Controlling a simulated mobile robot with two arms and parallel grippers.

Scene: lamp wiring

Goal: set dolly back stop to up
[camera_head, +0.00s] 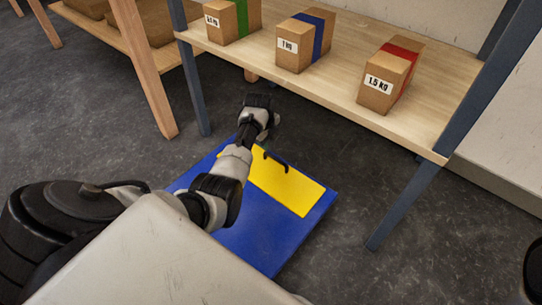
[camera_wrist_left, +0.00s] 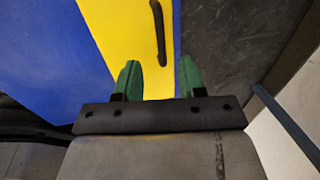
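The dolly (camera_head: 268,236) is a flat blue platform on the floor. Its back stop is a yellow panel (camera_head: 298,192) with a black handle (camera_head: 275,160), and it appears to lie flat on the far part of the deck. In the left wrist view the yellow panel (camera_wrist_left: 118,30) and black handle (camera_wrist_left: 159,32) lie beyond the fingers. My left gripper (camera_wrist_left: 158,76) has its green fingers apart with nothing between them. In the head view my left gripper (camera_head: 259,104) is near the dolly's far edge, its fingers hard to make out. My right gripper is not in view.
A wooden shelf (camera_head: 330,95) on blue-grey legs stands beyond the dolly, bearing boxes with green, blue (camera_head: 305,42) and red (camera_head: 391,76) bands. One shelf leg (camera_head: 403,206) stands right of the dolly. A wooden-legged rack is at upper left. Dark floor between is clear.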

